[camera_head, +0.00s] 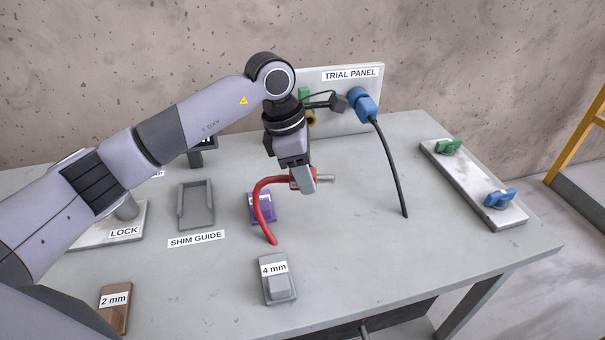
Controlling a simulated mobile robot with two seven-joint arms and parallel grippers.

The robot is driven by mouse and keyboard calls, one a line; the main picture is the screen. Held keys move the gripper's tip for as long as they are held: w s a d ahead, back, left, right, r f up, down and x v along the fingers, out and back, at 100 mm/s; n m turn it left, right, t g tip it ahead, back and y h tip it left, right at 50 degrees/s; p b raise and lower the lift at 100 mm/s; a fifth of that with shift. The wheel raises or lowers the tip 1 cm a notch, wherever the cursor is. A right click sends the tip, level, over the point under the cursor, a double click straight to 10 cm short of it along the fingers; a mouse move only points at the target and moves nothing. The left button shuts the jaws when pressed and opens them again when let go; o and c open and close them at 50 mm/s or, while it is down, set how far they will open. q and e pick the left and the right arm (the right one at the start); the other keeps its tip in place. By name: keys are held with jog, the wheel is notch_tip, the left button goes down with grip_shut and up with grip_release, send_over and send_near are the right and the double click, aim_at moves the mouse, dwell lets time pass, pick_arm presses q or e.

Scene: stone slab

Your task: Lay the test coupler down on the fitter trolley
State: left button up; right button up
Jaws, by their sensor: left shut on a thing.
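My left gripper (303,184) comes in from the left and is shut on a red coupler with a metal tip (325,178), which looks like the test coupler. Its tip points right, and a curved red hose (258,205) hangs from its left side. The coupler is above the grey table; the hose passes in front of a purple block (267,212). The gripper hides part of the coupler. A yellow frame (585,135) with a grey deck (585,195) stands at the right edge, cut off; it may be the fitter trolley. My right gripper is out of view.
The trial panel (365,92) stands at the back with a blue connector (365,104) and hanging black cable (391,165). A plate (480,190) with green and blue handles lies at right. The 4 mm block (276,280) is in front. The table's right front is clear.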

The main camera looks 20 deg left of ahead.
aim_at(308, 214)
pick_arm(q)
jog(key=shift+s+a, duration=0.1)
jog(key=shift+a, duration=0.05)
jog(key=shift+f+b, duration=2)
jog(key=shift+f, duration=1.4)
jog(key=shift+f+b, duration=0.5)
jog(key=shift+f, duration=0.05)
jog(key=o, duration=1.2)
jog(key=v, duration=0.6)
jog(key=shift+r, duration=0.2)
jog(key=shift+s+a+r, duration=0.1)
jog(key=shift+r, duration=0.25)
